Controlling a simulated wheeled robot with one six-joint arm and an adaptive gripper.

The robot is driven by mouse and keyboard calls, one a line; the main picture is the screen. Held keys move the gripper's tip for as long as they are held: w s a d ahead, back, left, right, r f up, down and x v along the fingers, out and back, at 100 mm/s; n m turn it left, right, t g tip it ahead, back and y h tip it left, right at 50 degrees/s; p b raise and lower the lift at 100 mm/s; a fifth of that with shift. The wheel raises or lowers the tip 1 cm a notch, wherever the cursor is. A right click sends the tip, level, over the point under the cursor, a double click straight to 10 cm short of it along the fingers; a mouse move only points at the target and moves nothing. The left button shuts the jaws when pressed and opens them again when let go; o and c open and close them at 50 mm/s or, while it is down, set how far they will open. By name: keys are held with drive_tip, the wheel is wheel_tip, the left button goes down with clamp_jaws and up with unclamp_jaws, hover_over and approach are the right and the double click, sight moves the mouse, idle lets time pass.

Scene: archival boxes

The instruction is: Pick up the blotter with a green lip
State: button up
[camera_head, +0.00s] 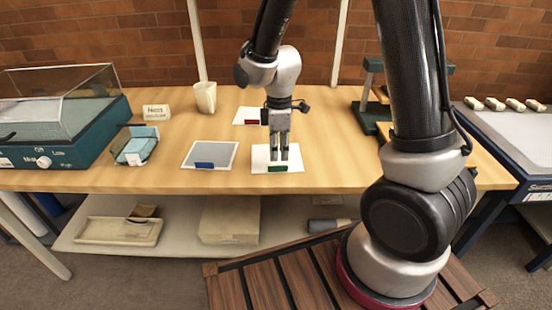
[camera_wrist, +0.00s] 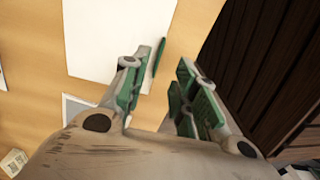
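The blotter with a green lip (camera_head: 262,157) is a white sheet lying flat near the table's front edge, its green lip (camera_head: 278,169) facing front. It also shows as a white sheet in the wrist view (camera_wrist: 115,35). My gripper (camera_head: 279,157) points down over the front part of this sheet, just behind the lip in the head view. In the wrist view my gripper (camera_wrist: 163,78) has its green-padded fingers apart. A thin green strip (camera_wrist: 160,57) shows by the sheet's edge between them, probably the lip. I cannot tell whether the fingers touch the sheet.
A grey-white sheet with a blue lip (camera_head: 209,155) lies to the left, and one with a red lip (camera_head: 246,116) behind. A beige cup (camera_head: 205,97), a small card sign (camera_head: 156,112), a blue block in a holder (camera_head: 136,147) and a clear-lidded machine (camera_head: 60,125) stand left. A green stand (camera_head: 371,105) is right.

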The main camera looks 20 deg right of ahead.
sight(278, 163)
wheel_tip(278, 163, down, 6)
drive_tip(key=shift+w+a+r, duration=0.1)
drive_tip(key=shift+w+r, duration=0.05)
drive_tip(key=shift+r, duration=0.05)
drive_tip(key=shift+c, duration=0.4)
clamp_jaws()
